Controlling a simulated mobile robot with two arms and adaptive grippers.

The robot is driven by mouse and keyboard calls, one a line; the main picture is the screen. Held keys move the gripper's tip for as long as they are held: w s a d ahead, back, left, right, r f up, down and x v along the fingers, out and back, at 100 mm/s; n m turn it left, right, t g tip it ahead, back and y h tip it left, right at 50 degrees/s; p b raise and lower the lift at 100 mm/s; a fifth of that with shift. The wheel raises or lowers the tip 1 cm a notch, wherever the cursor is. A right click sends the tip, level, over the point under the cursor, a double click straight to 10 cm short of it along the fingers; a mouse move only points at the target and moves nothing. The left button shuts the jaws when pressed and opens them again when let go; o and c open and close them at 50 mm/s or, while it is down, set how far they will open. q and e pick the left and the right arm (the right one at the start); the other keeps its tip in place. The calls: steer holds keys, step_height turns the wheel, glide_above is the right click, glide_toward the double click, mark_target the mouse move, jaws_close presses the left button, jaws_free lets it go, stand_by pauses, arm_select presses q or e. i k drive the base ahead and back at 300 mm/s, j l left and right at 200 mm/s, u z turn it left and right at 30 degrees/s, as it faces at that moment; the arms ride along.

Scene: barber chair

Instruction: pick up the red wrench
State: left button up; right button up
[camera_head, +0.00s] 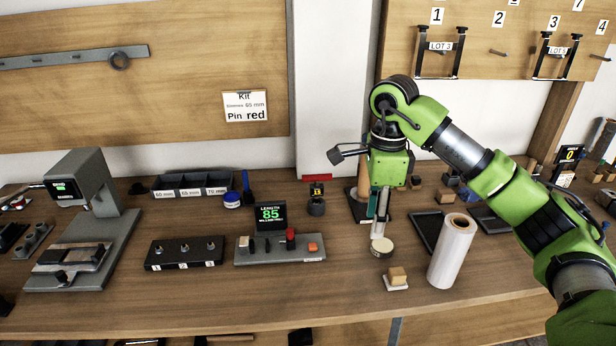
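I cannot make out a red wrench for certain. A thin red strip (312,178) lies at the back edge of the workbench, at the foot of the white wall column; it is too small to tell what it is. My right gripper (379,228) points down over the middle right of the bench. Its fingers look close together, just above a small round pale-topped piece (381,246). I cannot tell whether they touch it or hold anything. The arm hides part of the bench behind it. My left gripper is out of view.
A white roll (452,251) stands close right of the gripper, with a small wooden block (397,275) in front. A device reading 85 (280,249), a numbered black block (184,253) and a grey press (83,249) stand left.

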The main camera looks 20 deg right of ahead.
mark_target(317, 190)
steer(key=i, duration=1.15)
